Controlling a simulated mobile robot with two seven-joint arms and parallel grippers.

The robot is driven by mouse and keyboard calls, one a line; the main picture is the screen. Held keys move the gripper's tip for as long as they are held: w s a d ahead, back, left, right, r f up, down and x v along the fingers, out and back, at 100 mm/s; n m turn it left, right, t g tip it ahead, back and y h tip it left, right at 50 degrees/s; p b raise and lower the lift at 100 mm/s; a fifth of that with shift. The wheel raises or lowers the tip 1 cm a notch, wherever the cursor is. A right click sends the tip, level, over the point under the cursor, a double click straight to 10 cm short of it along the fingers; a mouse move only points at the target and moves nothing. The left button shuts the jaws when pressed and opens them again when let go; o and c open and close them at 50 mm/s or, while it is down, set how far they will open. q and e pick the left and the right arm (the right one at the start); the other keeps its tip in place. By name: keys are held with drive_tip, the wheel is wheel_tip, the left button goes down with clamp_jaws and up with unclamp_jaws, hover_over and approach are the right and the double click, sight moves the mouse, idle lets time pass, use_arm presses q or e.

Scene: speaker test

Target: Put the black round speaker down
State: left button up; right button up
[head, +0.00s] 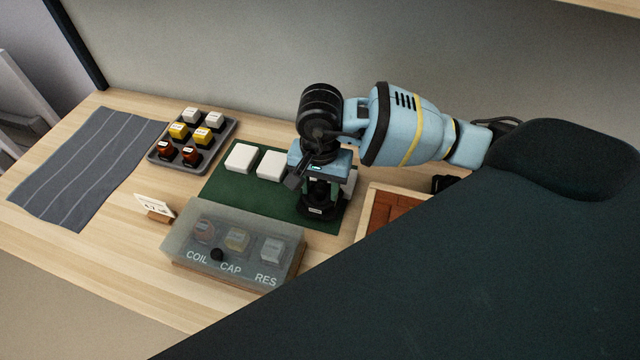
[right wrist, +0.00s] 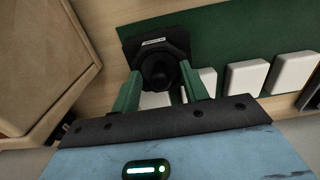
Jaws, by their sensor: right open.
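The black round speaker (head: 316,210) is low at the right end of the green mat (head: 222,187), with a small white label on its dark base. In the right wrist view the speaker (right wrist: 158,70) shows its round cone and angular base, with bare wood on one side and the mat on the other. My right gripper (head: 320,190) points down over it. Its green fingers in the right wrist view (right wrist: 160,88) are open, one on each side of the speaker. Whether they touch it is not clear. My left gripper is not in view.
Several white blocks (head: 241,158) are on the mat. A grey tray (head: 232,128) of labelled parts stands behind left. A clear-lidded box (head: 185,228) marked COIL, CAP, RES is in front. A wooden tray (head: 372,195) is right of the mat, a striped cloth (head: 85,170) far left.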

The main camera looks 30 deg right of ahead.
wheel_tip(320, 180, up, 12)
drive_tip(key=shift+r, duration=0.15)
idle(0.4)
idle(0.5)
